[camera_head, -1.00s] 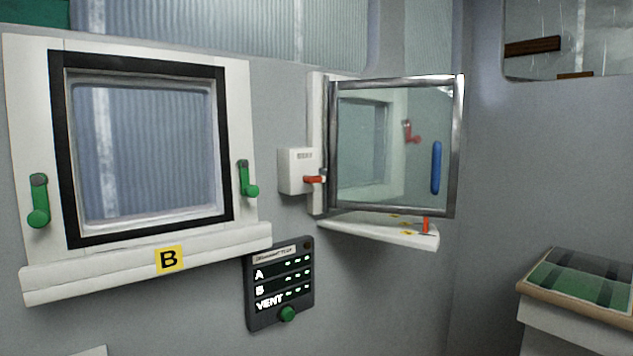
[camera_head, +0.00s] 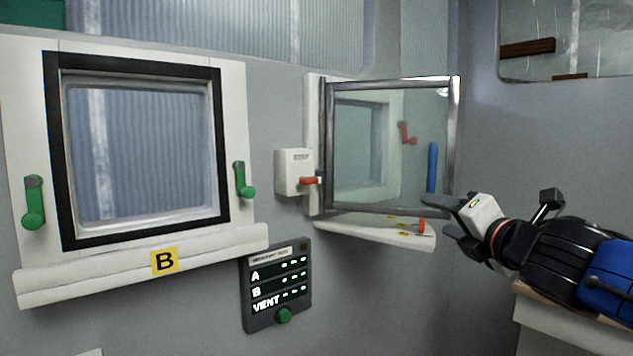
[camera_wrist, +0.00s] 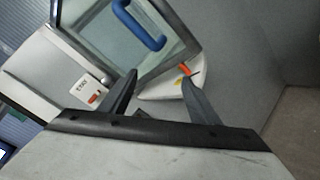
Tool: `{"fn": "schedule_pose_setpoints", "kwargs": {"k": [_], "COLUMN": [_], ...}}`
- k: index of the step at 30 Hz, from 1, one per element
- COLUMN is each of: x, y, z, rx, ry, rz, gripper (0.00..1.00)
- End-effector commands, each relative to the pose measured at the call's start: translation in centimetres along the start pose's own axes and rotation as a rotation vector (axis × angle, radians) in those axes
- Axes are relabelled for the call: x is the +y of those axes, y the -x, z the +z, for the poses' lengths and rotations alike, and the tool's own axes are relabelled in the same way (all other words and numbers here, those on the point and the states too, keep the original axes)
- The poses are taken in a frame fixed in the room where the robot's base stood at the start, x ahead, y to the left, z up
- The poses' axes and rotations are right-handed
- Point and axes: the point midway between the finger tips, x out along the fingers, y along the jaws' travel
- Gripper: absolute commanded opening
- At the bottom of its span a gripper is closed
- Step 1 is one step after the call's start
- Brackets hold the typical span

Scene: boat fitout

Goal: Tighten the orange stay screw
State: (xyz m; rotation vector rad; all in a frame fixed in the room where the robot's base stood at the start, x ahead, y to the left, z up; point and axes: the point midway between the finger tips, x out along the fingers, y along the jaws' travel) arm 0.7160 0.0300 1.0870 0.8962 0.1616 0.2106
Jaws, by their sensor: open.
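The orange stay screw (camera_head: 422,226) stands on the white ledge (camera_head: 375,234) under the open framed window, near its right end. In the wrist view the orange screw (camera_wrist: 186,69) shows beyond the right fingertip, near the lower corner of the window frame. My gripper (camera_head: 446,214) is open and empty, just right of the screw and the frame's lower right corner in the head view. In the wrist view its two fingers (camera_wrist: 160,78) are spread apart. The screw is apart from the fingers, as far as I can tell.
The window (camera_head: 390,145) stands swung out, with a metal frame and blue handle (camera_head: 432,167). A white box with red lever (camera_head: 309,181) is left of it. Window B (camera_head: 140,150) has green levers. A panel (camera_head: 277,285) hangs below. A wall closes the right.

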Motion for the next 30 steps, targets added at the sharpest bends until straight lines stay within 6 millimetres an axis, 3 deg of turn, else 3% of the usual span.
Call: {"fn": "schedule_pose_setpoints", "kwargs": {"k": [1, 3, 6, 9, 17, 30], "x": [2.7, 6.0, 9.4, 11.4, 12.8, 14.9], "y": [-0.6, -1.0, -1.0, -0.7, -0.9, -6.5], "z": [-0.8, -2.3, -4.5, -6.3, -7.9, -10.2], "rx": [0.038, 0.085, 0.134, 0.165, 0.186, 0.187], "ry": [0.148, 0.362, 0.611, 0.782, 0.906, 0.900], "rz": [0.078, 0.190, 0.328, 0.425, 0.501, 0.498], "gripper": [0.56, 0.56, 0.56, 0.56, 0.56, 0.56]}}
